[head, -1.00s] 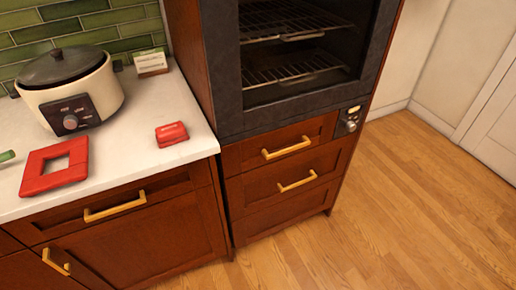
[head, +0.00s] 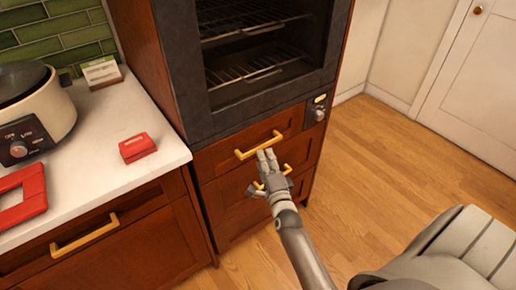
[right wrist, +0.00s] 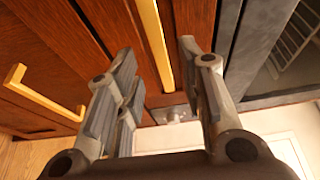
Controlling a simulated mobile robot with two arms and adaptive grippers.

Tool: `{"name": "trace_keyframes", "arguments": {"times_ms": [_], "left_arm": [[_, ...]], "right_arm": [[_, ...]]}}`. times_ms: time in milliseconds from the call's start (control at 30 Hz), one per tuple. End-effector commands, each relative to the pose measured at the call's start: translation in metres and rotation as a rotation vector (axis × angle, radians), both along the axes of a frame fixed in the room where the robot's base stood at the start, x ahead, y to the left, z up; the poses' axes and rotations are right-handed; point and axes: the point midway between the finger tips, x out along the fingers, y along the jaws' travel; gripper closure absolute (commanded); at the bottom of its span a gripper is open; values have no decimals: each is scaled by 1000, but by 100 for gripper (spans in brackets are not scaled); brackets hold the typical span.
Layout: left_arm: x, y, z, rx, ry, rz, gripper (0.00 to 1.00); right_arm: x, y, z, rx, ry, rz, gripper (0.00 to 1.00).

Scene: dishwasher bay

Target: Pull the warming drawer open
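The warming drawer (head: 222,158) is the upper wooden drawer under the oven, and its front looks flush with the cabinet. Its brass bar handle (head: 250,150) also shows in the right wrist view (right wrist: 150,25), running between the finger tips. My right gripper (head: 270,168) is in front of the two drawers, just below the upper handle. In the right wrist view the right gripper (right wrist: 157,52) is open, its fingers apart on either side of the handle, with gaps showing. In the head view it partly covers the lower drawer's handle (head: 287,169). My left gripper is not in view.
The oven (head: 190,85) stands above, with a small control panel (head: 318,107) at its lower right. A lower drawer (head: 228,188) sits beneath. The counter (head: 95,165) at left holds a cooker (head: 60,110) and red items. Wooden floor (head: 375,150) is clear to the right.

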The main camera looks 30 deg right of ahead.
Motion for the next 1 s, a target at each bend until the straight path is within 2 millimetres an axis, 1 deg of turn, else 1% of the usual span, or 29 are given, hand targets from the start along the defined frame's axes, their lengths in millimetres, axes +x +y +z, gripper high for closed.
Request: {"name": "trace_keyframes", "arguments": {"times_ms": [33, 100, 300, 467, 733, 767, 1000], "left_arm": [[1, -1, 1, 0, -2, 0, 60], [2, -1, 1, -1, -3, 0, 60], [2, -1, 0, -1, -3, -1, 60], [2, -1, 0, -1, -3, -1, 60], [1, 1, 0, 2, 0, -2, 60], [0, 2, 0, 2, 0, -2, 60], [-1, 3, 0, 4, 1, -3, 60]], "right_arm": [[11, -4, 2, -1, -2, 0, 64], [22, -8, 1, 0, -1, 0, 64], [48, -16, 0, -2, 1, 0, 64], [57, -19, 0, -2, 2, 0, 64], [58, -19, 0, -2, 2, 0, 64], [58, -19, 0, -2, 2, 0, 66], [58, -19, -1, -1, 3, 0, 96]]}}
